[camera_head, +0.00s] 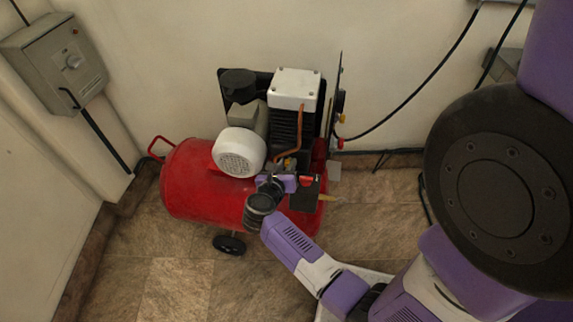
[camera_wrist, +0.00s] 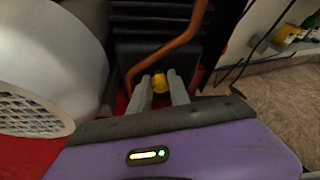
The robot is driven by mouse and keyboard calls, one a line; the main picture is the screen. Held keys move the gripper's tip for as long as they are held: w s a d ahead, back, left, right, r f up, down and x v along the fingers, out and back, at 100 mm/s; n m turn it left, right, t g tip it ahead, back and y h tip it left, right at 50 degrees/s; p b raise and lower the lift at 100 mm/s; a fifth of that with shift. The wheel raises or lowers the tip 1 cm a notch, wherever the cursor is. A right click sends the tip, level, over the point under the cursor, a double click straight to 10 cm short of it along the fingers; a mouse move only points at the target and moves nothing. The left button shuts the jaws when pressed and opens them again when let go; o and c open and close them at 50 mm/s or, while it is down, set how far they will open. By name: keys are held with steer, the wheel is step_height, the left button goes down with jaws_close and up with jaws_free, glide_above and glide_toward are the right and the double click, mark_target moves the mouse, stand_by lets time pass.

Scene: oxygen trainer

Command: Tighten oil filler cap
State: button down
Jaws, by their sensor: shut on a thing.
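The oil filler cap (camera_wrist: 160,83) is a small yellow knob low on the dark pump body in the wrist view. My gripper (camera_wrist: 160,86) has its two grey fingers on either side of the cap and is shut on it. In the head view, my gripper (camera_head: 288,165) reaches the base of the pump on the red compressor (camera_head: 190,187). The cap is mostly hidden there by my wrist and fingers. How far the cap is screwed in cannot be told.
A white motor housing (camera_wrist: 45,75) stands close at the left of my gripper. A copper pipe (camera_wrist: 172,46) bends just above the cap. A grey switch box (camera_head: 62,60) hangs on the left wall. Bottles (camera_wrist: 292,32) stand on a shelf at the right.

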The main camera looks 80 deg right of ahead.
stand_by(0.3)
steer(key=c, duration=1.2)
jaws_free()
steer(key=v, duration=0.8)
steer(key=shift+p, duration=0.3)
steer(key=shift+d, duration=0.1)
